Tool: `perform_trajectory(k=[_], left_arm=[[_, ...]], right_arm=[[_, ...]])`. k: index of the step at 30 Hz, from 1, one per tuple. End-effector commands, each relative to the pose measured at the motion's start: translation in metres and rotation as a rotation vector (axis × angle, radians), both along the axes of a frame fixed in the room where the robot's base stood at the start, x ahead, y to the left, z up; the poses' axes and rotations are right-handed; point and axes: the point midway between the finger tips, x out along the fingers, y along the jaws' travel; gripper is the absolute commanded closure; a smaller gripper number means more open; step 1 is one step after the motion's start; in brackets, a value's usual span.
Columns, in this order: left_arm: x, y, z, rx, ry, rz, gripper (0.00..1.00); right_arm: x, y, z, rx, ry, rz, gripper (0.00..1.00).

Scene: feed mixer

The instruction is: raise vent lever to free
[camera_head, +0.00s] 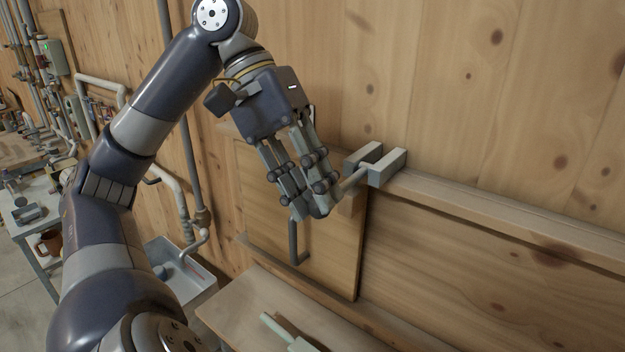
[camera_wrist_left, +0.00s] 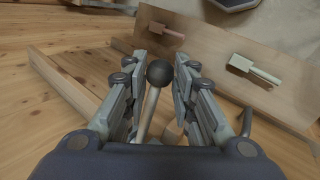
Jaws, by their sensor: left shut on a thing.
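The vent lever is a thin pale rod (camera_head: 352,181) that comes out of a grey-green forked bracket (camera_head: 388,166) on the wooden wall. Its dark ball knob (camera_wrist_left: 160,73) and rod (camera_wrist_left: 148,112) show between the fingers in the left wrist view. My left gripper (camera_head: 318,205) reaches down from the upper left and is shut on the lever near its knob end. The fingers hide that end in the head view. In the wrist view the gripper (camera_wrist_left: 160,66) has one finger on each side of the knob. My right gripper is not in view.
A wooden panel (camera_head: 338,262) with a dark bar handle (camera_head: 294,242) is just below the gripper. A wooden ledge (camera_head: 235,305) runs below it, with a grey-green fitting (camera_head: 284,331). A metal sink (camera_head: 186,275) and pipes stand left. The upper wall is bare.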

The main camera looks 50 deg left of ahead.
Motion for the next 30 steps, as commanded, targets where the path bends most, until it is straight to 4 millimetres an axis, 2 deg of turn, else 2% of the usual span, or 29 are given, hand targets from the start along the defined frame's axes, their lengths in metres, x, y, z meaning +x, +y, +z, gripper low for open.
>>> perform_trajectory(k=[5,6,7,20,26,30], left_arm=[[0.000,0.000,0.002,-0.005,-0.005,0.001,1.00],[0.000,0.000,0.002,-0.005,-0.005,0.001,0.73],[0.001,0.000,0.002,-0.005,-0.005,0.001,0.66],[0.000,0.003,0.006,-0.002,-0.004,0.001,0.66],[-0.004,0.018,0.028,-0.001,-0.002,0.006,0.66],[-0.008,0.032,0.050,-0.001,-0.003,0.008,0.66]], right_arm=[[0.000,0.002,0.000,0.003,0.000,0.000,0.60],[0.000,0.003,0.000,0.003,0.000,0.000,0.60],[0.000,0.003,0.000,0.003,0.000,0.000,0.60],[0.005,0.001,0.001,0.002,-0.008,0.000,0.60],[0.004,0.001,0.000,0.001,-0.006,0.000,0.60],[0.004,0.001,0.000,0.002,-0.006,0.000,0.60]])
